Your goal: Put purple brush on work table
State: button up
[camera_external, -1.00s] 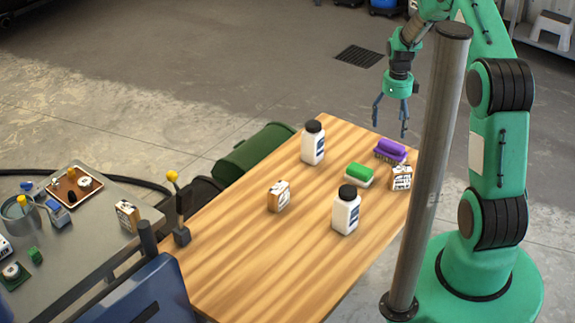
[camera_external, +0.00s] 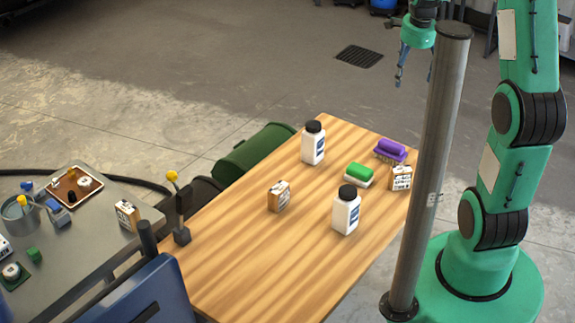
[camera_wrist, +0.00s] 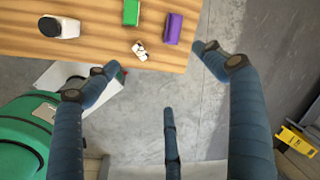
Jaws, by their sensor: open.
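The purple brush (camera_external: 389,149) lies on the wooden work table (camera_external: 270,255), near its far right corner. In the wrist view the purple brush (camera_wrist: 173,27) is near the edge of the table top (camera_wrist: 90,50). My gripper (camera_external: 415,82) is open and empty, raised above and beyond the brush. In the wrist view its dark blue fingers (camera_wrist: 160,95) are spread with bare floor between them. They are apart from the brush.
Next to the brush are a green brush (camera_external: 360,171) and a small box (camera_external: 400,178). Two white bottles (camera_external: 313,145) (camera_external: 345,214) and another box (camera_external: 279,196) stand on the table. A grey post (camera_external: 430,180) rises at the right. The table's near half is clear.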

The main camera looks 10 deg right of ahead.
jog(key=s+r+n+t, duration=0.2)
jog(key=s+r+n, duration=0.75)
jog(key=s, duration=0.65)
jog(key=s+a+r+n+t, duration=0.1)
jog(key=s+r+n, duration=0.2)
jog(key=s+n, duration=0.4)
jog(key=s, duration=0.8)
jog(key=shift+s+a+r, duration=0.15)
